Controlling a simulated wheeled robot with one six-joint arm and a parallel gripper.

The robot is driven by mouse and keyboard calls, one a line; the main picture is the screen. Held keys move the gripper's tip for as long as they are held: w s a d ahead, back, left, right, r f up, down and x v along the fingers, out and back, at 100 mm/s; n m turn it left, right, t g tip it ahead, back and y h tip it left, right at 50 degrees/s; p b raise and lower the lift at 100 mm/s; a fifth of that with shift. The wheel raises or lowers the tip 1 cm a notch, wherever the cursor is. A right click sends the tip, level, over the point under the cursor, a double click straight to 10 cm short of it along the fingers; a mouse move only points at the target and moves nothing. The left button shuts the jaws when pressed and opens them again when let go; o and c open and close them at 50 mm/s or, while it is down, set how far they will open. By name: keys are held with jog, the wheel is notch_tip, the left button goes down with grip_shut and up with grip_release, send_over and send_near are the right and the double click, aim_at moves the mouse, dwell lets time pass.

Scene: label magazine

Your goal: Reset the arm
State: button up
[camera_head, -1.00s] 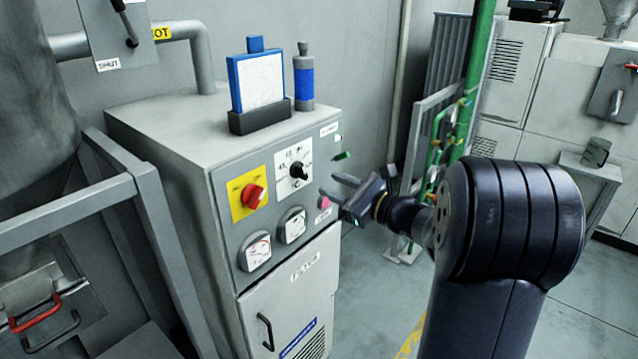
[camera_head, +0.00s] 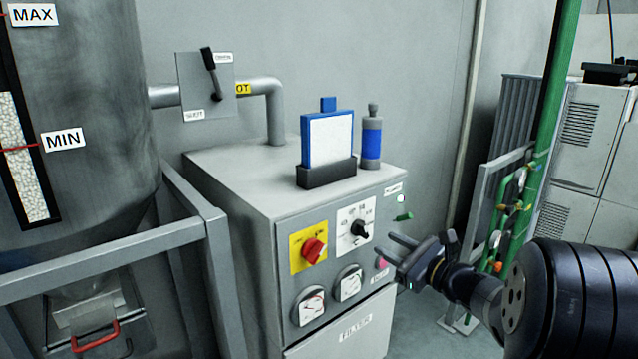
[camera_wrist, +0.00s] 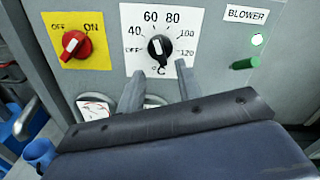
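My gripper (camera_head: 398,248) is in front of the right part of the grey cabinet's control panel (camera_head: 280,222). In the wrist view its two fingers (camera_wrist: 160,88) stand apart, with nothing between them, pointing at the panel just below the black temperature dial (camera_wrist: 158,48). The dial's white pointer is turned up and left of upright. The red switch (camera_wrist: 74,44) on its yellow plate sits left of the dial. A green knob (camera_wrist: 245,63) is right of the fingers, below a lit white lamp (camera_wrist: 257,40) and the BLOWER label. A pink button (camera_head: 381,263) is close beside the fingers in the head view.
A blue-framed panel (camera_head: 327,135) and a blue-grey bottle (camera_head: 372,140) stand on the cabinet top. The hopper (camera_head: 90,110) and its grey frame (camera_head: 110,250) are at left, a wall lever (camera_head: 207,75) behind. Green pipework (camera_head: 515,200) stands at right.

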aim_at(367, 232)
jog(key=p+x, duration=0.1)
jog(key=x, duration=0.5)
jog(key=shift+w+a, duration=0.25)
jog(key=shift+s+d, duration=0.1)
